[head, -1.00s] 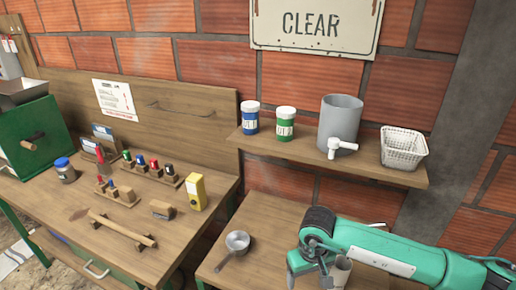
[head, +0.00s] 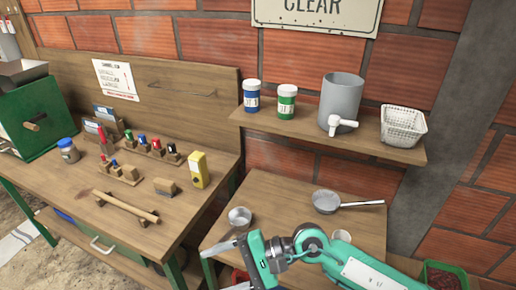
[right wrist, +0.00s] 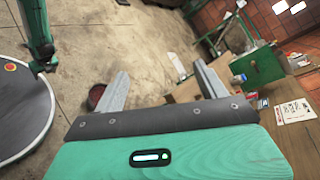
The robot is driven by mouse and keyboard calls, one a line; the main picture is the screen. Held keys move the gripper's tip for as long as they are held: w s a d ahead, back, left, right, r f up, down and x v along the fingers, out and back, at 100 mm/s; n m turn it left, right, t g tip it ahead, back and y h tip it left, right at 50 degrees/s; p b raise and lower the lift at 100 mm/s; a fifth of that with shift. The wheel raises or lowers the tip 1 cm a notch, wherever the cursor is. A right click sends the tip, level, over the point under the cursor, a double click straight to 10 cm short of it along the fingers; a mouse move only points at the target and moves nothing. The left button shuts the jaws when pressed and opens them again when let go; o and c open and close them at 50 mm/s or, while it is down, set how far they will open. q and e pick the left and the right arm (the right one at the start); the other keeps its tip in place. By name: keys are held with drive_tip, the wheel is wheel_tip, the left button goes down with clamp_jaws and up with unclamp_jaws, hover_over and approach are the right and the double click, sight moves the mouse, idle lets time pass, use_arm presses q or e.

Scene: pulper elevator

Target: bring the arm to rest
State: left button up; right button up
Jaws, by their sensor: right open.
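My right arm comes in from the lower right of the head view. Its gripper (head: 226,266) points left, in front of the small wooden table's front left part. In the right wrist view the two grey fingers of the right gripper (right wrist: 163,85) stand wide apart with nothing between them. A small metal pan (head: 240,216) stands on the table just behind the gripper; its handle is not clearly seen. My left gripper is in neither view now.
Above, a shelf (head: 300,135) holds jars, a grey tapped container (head: 341,97) and a white basket (head: 403,125). A workbench (head: 75,190) stands left.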

wheel_tip(320, 180, up, 10)
drive_tip(key=w+r+m+t+y, duration=0.1)
drive_tip(key=w+m+t+y, duration=0.1)
drive_tip(key=m+t+y, duration=0.75)
drive_tip(key=w+d+r+m+t+h, duration=0.1)
drive_tip(key=w+d+m+t+h, duration=0.3)
drive_tip(key=m, duration=0.7)
drive_tip(key=w+d+m+t+h, duration=0.2)
drive_tip(key=d+m+t+h, duration=0.25)
drive_tip(key=m+t, duration=0.4)
drive_tip(key=d+f+m+g+h, duration=0.4)
drive_tip(key=d+f+m+h, duration=1.1)
drive_tip(key=m, duration=1)
drive_tip(key=s+d+f+m+g, duration=0.3)
drive_tip(key=s+f+m+g, duration=0.3)
drive_tip(key=s, duration=0.4)
drive_tip(key=s+d+f+m+g, duration=0.4)
drive_tip(key=s+f+g, duration=0.2)
drive_tip(key=s+f, duration=0.3)
wheel_tip(320, 180, down, 29)
drive_tip(key=s+g, duration=0.1)
drive_tip(key=s, duration=0.1)
drive_tip(key=s+d+f+g, duration=0.1)
drive_tip(key=s+d+f, duration=0.2)
drive_tip(key=s+f, duration=1.6)
drive_tip(key=shift+s+f, duration=0.15)
drive_tip(key=shift+f, duration=0.7)
